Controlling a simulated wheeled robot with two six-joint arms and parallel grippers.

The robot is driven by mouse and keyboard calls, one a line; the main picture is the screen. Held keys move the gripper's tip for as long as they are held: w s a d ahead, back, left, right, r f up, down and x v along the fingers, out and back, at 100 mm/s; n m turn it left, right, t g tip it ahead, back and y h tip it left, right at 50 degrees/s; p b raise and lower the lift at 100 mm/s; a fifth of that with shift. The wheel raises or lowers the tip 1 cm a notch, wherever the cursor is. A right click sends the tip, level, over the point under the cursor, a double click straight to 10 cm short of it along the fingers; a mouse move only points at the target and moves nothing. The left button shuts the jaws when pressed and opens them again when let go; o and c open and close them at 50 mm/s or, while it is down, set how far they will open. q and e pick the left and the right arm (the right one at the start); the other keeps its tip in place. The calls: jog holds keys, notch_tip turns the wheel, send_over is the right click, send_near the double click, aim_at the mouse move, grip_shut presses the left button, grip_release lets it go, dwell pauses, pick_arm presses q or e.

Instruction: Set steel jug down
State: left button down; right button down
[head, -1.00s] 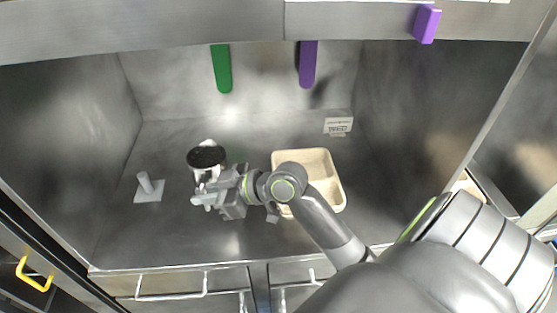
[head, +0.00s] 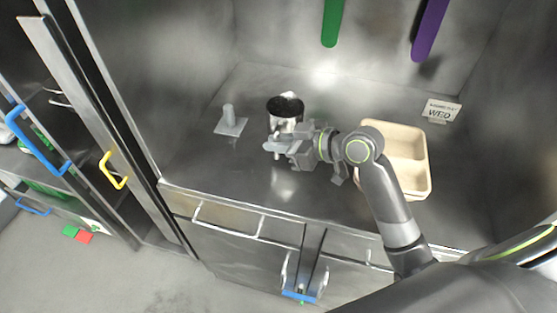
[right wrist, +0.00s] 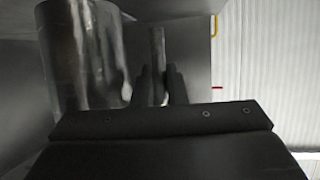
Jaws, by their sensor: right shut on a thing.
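The steel jug (head: 286,125) stands upright over the steel counter, with a dark open top. In the head view I cannot tell whether its base touches the counter. My right gripper (head: 283,147) is at its near side. In the right wrist view, the shiny jug body (right wrist: 85,55) is at the left. The fingers of my right gripper (right wrist: 159,88) are shut on its upright handle (right wrist: 158,45). The gripper hides part of the jug's lower side. My left gripper is in neither view.
A small grey plate with an upright peg (head: 230,124) lies left of the jug. A cream divided tray (head: 424,190) is at the right, partly behind my right arm. A small sign (head: 441,111) stands behind it. Green (head: 332,22) and purple (head: 428,30) strips hang at the back wall.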

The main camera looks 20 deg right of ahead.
aim_at(278, 155)
jog(key=shift+f+b, duration=1.6)
jog(key=shift+f, duration=0.35)
jog(key=shift+r, duration=0.1)
jog(key=c, duration=1.9)
grip_release()
jog(key=shift+f, duration=0.2)
jog(key=o, duration=0.4)
jog(key=shift+o, duration=0.2)
jog(key=shift+r, duration=0.1)
